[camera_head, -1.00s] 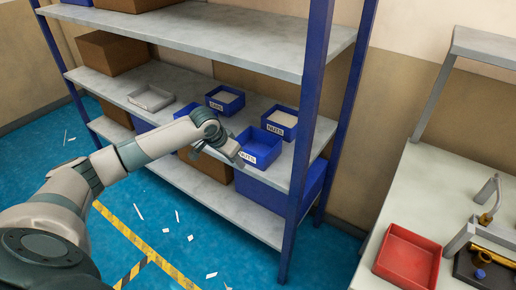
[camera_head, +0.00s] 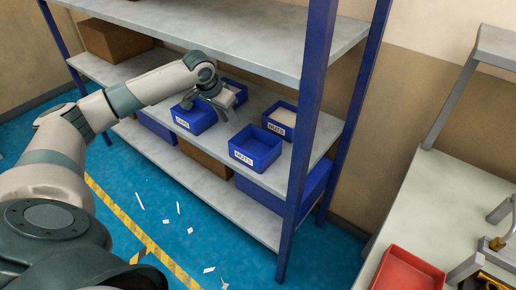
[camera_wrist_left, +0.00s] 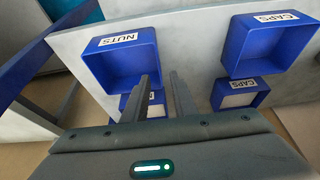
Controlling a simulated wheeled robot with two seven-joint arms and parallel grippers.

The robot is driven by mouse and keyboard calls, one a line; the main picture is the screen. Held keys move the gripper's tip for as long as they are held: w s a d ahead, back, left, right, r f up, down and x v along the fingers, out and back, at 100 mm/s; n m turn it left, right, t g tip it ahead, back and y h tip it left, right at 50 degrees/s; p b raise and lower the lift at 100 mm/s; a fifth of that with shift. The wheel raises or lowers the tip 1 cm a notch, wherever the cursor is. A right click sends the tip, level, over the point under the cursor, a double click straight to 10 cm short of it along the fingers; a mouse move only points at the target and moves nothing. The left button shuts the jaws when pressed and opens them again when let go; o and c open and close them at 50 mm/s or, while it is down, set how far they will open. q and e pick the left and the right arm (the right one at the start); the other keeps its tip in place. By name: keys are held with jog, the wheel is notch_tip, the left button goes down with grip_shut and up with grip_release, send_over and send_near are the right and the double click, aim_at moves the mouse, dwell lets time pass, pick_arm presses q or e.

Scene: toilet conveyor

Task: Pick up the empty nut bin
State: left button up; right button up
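The front blue bin labelled NUTS (camera_head: 255,147) sits on the middle shelf near its front edge and looks empty inside. It also shows in the left wrist view (camera_wrist_left: 124,58). A second NUTS bin (camera_head: 281,120) behind it holds pale contents; in the left wrist view the fingers partly cover it. My left gripper (camera_head: 226,108) is above the shelf, left of the NUTS bins and near the CAPS bins. In the left wrist view its two fingers (camera_wrist_left: 160,82) are apart with a narrow empty gap. My right gripper is out of view.
An empty-looking CAPS bin (camera_head: 194,117) stands left at the front, with a filled CAPS bin (camera_head: 236,91) behind it. The upper shelf (camera_head: 230,35) overhangs, and a blue upright (camera_head: 308,110) stands to the right. A red tray (camera_head: 405,272) is on the workbench at right.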

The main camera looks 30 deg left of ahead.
aim_at(239, 135)
pick_arm(q)
jog(key=p+x, duration=0.2)
jog(key=x, duration=0.4)
jog(key=shift+f, duration=0.35)
jog(key=shift+w, duration=0.15)
jog(key=shift+w+d+f+p, duration=0.1)
jog(key=shift+w+f+p, duration=0.1)
jog(key=shift+f+p, duration=0.25)
jog(key=p+x, duration=0.1)
jog(key=x, duration=0.2)
jog(key=shift+f, duration=0.1)
jog(key=shift+w+f, duration=0.15)
jog(key=shift+f, duration=0.35)
jog(key=shift+f, duration=0.2)
dwell(0.4)
